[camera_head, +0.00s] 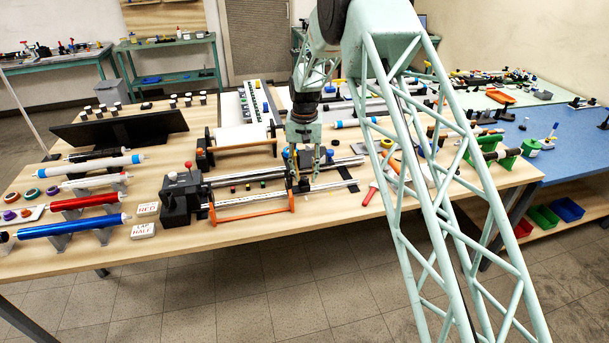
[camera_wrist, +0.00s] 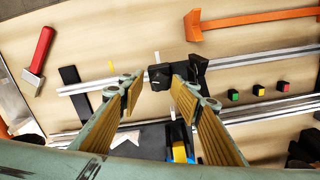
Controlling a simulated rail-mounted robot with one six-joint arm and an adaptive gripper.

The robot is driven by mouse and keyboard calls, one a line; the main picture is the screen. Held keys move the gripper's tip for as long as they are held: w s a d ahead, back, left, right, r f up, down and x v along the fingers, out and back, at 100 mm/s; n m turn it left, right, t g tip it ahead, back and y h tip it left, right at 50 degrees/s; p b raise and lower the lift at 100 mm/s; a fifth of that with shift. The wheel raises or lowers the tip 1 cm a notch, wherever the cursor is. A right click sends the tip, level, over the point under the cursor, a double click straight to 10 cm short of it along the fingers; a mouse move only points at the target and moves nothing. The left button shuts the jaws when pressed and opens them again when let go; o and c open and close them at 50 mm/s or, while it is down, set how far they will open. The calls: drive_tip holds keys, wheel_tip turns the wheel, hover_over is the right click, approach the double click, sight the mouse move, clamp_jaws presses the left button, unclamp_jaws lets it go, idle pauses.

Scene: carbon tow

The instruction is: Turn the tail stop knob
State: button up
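The tail stop is a small black block on the silver rails (camera_wrist: 255,62). In the wrist view its black knob (camera_wrist: 159,73) shows just beyond and between my fingertips, with a pale mark on its face. Another black part (camera_wrist: 197,66) of the block lies to its right, partly behind the right finger. My gripper (camera_wrist: 158,92) is open, its ribbed yellow pads apart with nothing between them. I cannot tell whether a fingertip touches the block. In the head view my gripper (camera_head: 305,172) points down over the right part of the rails and largely hides the tail stop.
An orange bar frame (camera_head: 252,214) stands in front of the rails. A black headstock with a red knob (camera_head: 183,195) is at their left end. Red, yellow and green buttons (camera_wrist: 259,90) lie between the rails. A red-handled scraper (camera_wrist: 42,55) lies on the table at the left.

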sight(305, 178)
drive_tip(key=shift+r, duration=4)
drive_tip(key=s+d+r+t+b, duration=0.1)
drive_tip(key=s+d+r, duration=0.4)
drive_tip(key=r, duration=0.4)
drive_tip(key=s+d+r, duration=0.4)
drive_tip(key=s+r, duration=0.3)
drive_tip(key=r, duration=0.3)
drive_tip(key=s+d+r+t+b, duration=0.1)
drive_tip(key=s+d+r, duration=0.2)
drive_tip(key=s+r, duration=0.35)
drive_tip(key=s+d+r, duration=0.3)
drive_tip(key=s+d, duration=0.1)
drive_tip(key=s, duration=0.5)
drive_tip(key=s+d+r+t+b, duration=0.1)
drive_tip(key=s+d+r, duration=0.15)
drive_tip(key=s, duration=0.75)
drive_tip(key=s+d+r, duration=0.1)
drive_tip(key=s+d, duration=0.2)
drive_tip(key=s, duration=0.7)
drive_tip(key=s+d+f, duration=0.1)
drive_tip(key=s+f, duration=0.1)
drive_tip(key=s, duration=0.6)
drive_tip(key=s+d+f+t+b, duration=0.1)
drive_tip(key=s+f, duration=0.1)
drive_tip(key=s, duration=0.7)
drive_tip(key=shift+s+f, duration=0.2)
drive_tip(key=shift+f, duration=0.15)
